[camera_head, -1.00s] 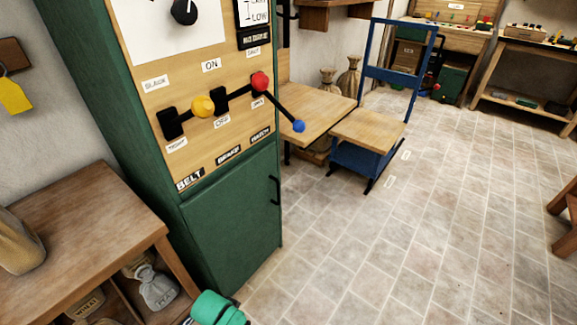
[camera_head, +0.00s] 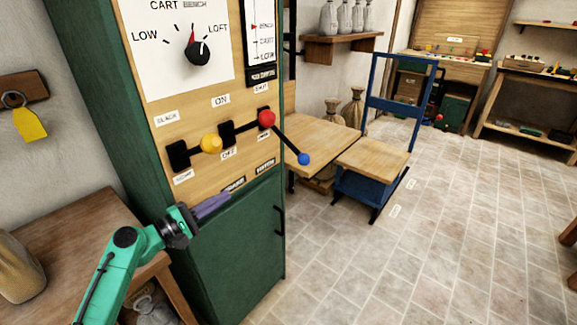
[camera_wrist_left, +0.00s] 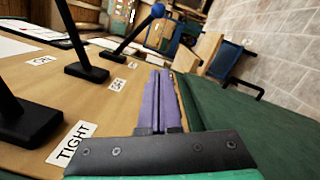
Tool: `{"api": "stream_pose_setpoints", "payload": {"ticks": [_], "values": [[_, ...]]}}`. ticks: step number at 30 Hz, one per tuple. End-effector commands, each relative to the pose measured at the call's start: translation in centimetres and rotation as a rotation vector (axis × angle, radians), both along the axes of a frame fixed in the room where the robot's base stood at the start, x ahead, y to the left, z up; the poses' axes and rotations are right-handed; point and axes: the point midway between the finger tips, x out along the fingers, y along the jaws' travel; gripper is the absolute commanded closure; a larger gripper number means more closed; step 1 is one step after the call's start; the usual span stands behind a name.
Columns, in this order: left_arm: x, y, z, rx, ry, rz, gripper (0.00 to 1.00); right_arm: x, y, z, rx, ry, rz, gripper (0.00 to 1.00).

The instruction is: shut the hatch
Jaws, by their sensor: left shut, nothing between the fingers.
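The green cabinet's wooden panel (camera_head: 150,140) carries three black levers. The blue knob (camera_head: 304,159) ends the rightmost lever, which slants down and right; the HATCH label (camera_head: 265,166) is below it. The lever with the red knob (camera_head: 267,118) and the one with the yellow knob (camera_head: 211,144) point right and slightly up. My left gripper (camera_head: 229,196), with purple fingers, is shut and empty, at the panel's lower edge, below the yellow knob and apart from the levers. The left wrist view shows its fingers (camera_wrist_left: 160,100) and the blue knob (camera_wrist_left: 157,10) beyond.
A dial (camera_head: 197,50) marked LOW, CART and LOFT is above the levers. The green cabinet door (camera_head: 240,245) has a black handle. A wooden table (camera_head: 60,230) stands at left. A blue cart (camera_head: 360,185) stands beyond the cabinet. The tiled floor (camera_head: 440,240) at right is open.

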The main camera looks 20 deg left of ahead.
Motion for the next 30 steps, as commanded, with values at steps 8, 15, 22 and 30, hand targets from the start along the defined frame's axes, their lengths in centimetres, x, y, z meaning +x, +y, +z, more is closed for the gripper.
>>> {"api": "stream_pose_setpoints", "payload": {"ticks": [8,15,22,30], "values": [[0.2,-0.3,0.0,0.003,0.001,-0.003,1.0,0.0,0.0,0.1,0.0,0.0,0.0,0.5],[3.6,-2.1,0.4,0.004,-0.001,-0.005,1.0,0.0,0.0,1.0,0.0,0.001,0.0,0.5],[8.2,-4.5,0.7,0.005,-0.001,-0.004,1.0,0.0,0.0,1.8,0.0,0.001,0.0,0.5],[13.4,-7.3,0.8,0.003,-0.001,-0.005,1.0,0.0,0.0,2.3,0.0,0.001,0.0,0.5]]}}
